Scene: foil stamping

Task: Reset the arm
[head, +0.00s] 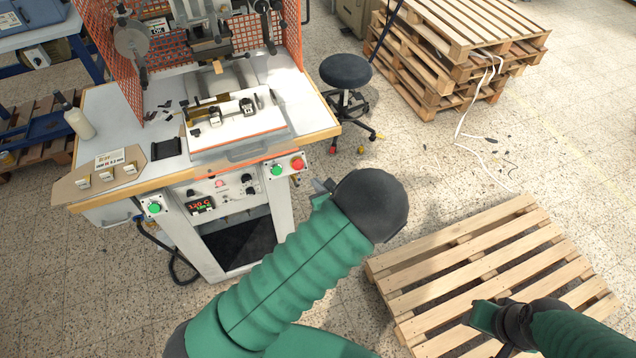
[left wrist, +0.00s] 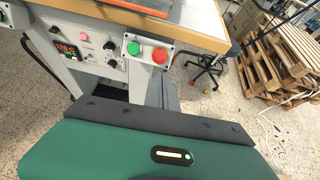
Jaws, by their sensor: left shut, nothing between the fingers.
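My left arm, in a green sleeve with a dark joint cover, reaches up through the middle of the head view. Only a small grey part of my left gripper (head: 322,186) shows beside the dark cover, in front of the press bench's right front corner. In the left wrist view the left gripper (left wrist: 161,94) shows as a narrow grey shape beyond the green wrist housing; it is shut and empty. My right arm comes in at the lower right of the head view, over the near pallet. Its gripper end (head: 468,318) is small and partly hidden, so its jaws cannot be made out.
The foil stamping press (head: 215,40) stands on a white bench with a wooden edge (head: 95,195). A red button (head: 297,163) and green button (head: 277,170) sit on its front. A black stool (head: 345,70), stacked pallets (head: 470,40) and a near pallet (head: 470,260) stand right.

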